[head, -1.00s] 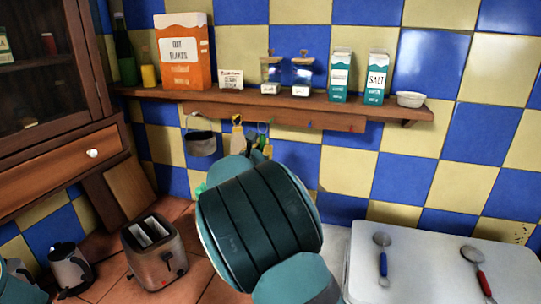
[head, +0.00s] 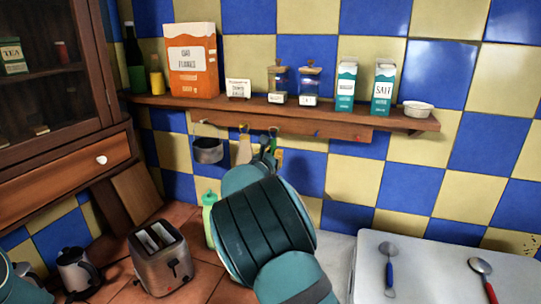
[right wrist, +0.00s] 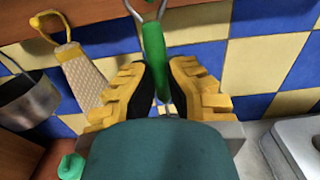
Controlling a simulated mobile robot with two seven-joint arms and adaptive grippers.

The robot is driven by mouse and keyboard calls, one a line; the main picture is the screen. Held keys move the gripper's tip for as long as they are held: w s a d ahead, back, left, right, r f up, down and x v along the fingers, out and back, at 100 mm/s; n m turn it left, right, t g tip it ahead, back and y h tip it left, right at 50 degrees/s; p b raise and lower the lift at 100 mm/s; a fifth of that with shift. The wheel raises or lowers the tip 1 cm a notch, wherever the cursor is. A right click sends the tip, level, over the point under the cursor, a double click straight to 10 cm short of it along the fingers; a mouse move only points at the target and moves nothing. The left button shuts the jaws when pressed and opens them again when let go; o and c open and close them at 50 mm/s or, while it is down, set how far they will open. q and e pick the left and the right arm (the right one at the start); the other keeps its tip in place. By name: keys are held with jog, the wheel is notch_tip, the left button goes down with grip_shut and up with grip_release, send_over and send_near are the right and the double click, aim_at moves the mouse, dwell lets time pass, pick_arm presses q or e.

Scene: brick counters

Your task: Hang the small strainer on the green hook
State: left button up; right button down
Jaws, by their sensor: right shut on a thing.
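My right gripper (head: 268,152) reaches up to the wooden hook rail (head: 345,130) under the shelf. In the right wrist view its yellow fingers (right wrist: 157,78) are shut around a green handle (right wrist: 153,45). A forked metal wire end shows above this handle; I take this utensil to be the small strainer, but its bowl is not visible. Whether the utensil touches a hook cannot be told. My left gripper is not in view.
A metal pot (head: 208,150) and a pale textured utensil (head: 244,150) hang left of my gripper. Blue (head: 316,134) and red (head: 360,138) hooks are bare. A green bottle (head: 209,215) and toaster (head: 160,257) stand below; boxes and jars line the shelf.

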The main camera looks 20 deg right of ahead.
jog(key=x, duration=0.2)
jog(key=f+p+x, duration=0.1)
jog(key=x, duration=0.2)
jog(key=shift+w+d+f, duration=0.1)
jog(key=shift+w+f, duration=0.05)
dwell(0.6)
dwell(0.6)
jog(key=c, duration=1.1)
grip_release()
jog(key=shift+o, duration=0.2)
